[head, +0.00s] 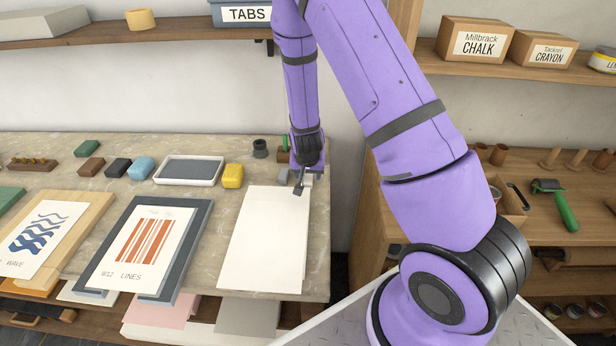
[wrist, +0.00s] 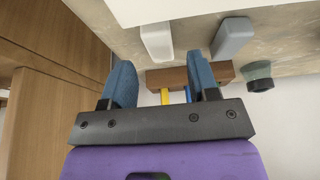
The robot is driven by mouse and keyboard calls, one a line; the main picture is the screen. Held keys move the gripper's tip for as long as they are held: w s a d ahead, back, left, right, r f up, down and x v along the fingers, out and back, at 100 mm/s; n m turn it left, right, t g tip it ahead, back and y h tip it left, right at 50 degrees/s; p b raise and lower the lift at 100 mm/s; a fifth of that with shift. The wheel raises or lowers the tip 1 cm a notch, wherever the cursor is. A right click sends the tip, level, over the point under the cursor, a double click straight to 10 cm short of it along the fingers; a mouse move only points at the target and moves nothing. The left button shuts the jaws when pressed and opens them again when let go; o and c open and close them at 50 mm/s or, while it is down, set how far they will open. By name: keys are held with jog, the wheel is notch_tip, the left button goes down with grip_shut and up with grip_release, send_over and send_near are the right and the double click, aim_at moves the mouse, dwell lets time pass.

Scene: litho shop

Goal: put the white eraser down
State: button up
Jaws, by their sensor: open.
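The white eraser (wrist: 157,41) lies on the stone worktop, beside the edge of the white paper. In the wrist view it is just beyond my open fingertips, and neither finger touches it. My gripper (wrist: 162,72) has its two blue fingers spread, with nothing held between them. In the head view my gripper (head: 301,184) points down at the back right of the worktop, close to the paper stack (head: 264,240). It largely hides the white eraser there. A grey eraser (wrist: 232,37) lies to the right of the white one in the wrist view.
A brown wooden block (wrist: 181,76) with yellow and blue tools and a dark green cup (wrist: 258,77) stand close to my fingers. A yellow block (head: 232,176) and a grey tray (head: 188,170) are to the left. The wooden shelf unit (head: 356,215) stands right of the worktop.

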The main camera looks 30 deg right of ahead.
jog(key=s+a+r+n+y, duration=0.15)
jog(key=s+r, duration=0.25)
jog(key=r, duration=0.5)
jog(key=s+a+r+n+y, duration=0.1)
jog(key=s+a+r, duration=0.2)
jog(key=r, duration=0.7)
jog(key=s+a+r+n+y, duration=0.15)
jog(key=s+r, duration=0.25)
jog(key=r, duration=0.5)
jog(key=s+r+n, duration=0.1)
jog(key=s+r, duration=0.5)
jog(key=s, duration=0.3)
jog(key=s+a+r+n+t+h, duration=0.1)
jog(key=s+r, duration=0.5)
jog(key=s, duration=0.4)
jog(key=shift+s+a+r+n, duration=0.2)
jog(key=shift+n, duration=0.2)
